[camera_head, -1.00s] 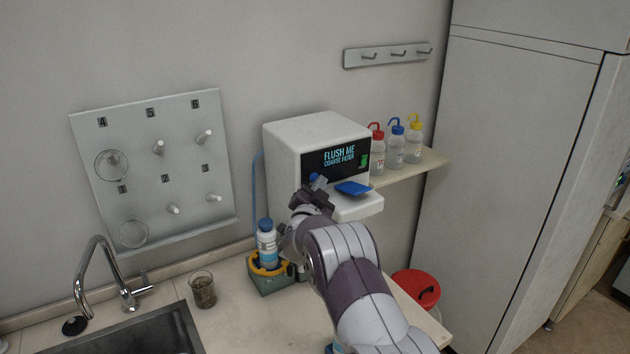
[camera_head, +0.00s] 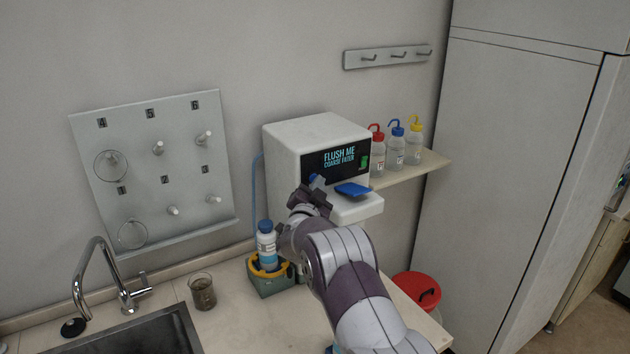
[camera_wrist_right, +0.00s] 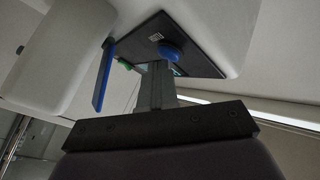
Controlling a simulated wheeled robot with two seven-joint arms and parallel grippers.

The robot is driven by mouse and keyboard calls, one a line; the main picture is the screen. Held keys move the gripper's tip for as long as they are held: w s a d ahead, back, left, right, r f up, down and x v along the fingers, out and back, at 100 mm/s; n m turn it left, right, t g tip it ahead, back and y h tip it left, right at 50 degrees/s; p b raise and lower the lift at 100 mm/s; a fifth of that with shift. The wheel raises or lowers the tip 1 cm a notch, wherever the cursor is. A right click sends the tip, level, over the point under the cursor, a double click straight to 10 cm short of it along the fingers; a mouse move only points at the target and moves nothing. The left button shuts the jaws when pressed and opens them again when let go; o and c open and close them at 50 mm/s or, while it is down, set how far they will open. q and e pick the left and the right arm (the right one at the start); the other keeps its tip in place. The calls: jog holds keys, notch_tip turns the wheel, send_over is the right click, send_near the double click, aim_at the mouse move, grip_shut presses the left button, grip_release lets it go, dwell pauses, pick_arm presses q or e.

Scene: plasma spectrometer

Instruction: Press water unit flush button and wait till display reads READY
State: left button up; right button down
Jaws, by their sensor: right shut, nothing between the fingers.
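A blue tray-like part (camera_head: 353,190) sticks out at the unit's front. My right gripper (camera_head: 313,190) is shut and empty in front of the display's lower left. In the right wrist view, the gripper (camera_wrist_right: 158,68) points up at the black panel (camera_wrist_right: 140,42), close to a round blue knob (camera_wrist_right: 171,50); I cannot tell whether they touch. My left gripper is not in view.
A blue-capped bottle (camera_head: 266,244) stands in a green and yellow holder beside my right arm. A beaker (camera_head: 202,291) and the sink (camera_head: 150,335) are to the left. Wash bottles (camera_head: 397,146) stand on a shelf at right. A red-lidded bin (camera_head: 417,290) is below.

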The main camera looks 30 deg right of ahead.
jog(key=shift+w, duration=0.15)
jog(key=shift+s, duration=0.2)
jog(key=shift+s+b, duration=0.45)
jog(key=shift+s, duration=0.2)
jog(key=shift+s+f, duration=0.1)
jog(key=s, duration=0.1)
jog(key=s+b, duration=0.1)
jog(key=s, duration=0.2)
jog(key=shift+s+d+b, duration=0.25)
jog(key=shift+s+b, duration=0.1)
jog(key=shift+s, duration=0.05)
dwell(0.5)
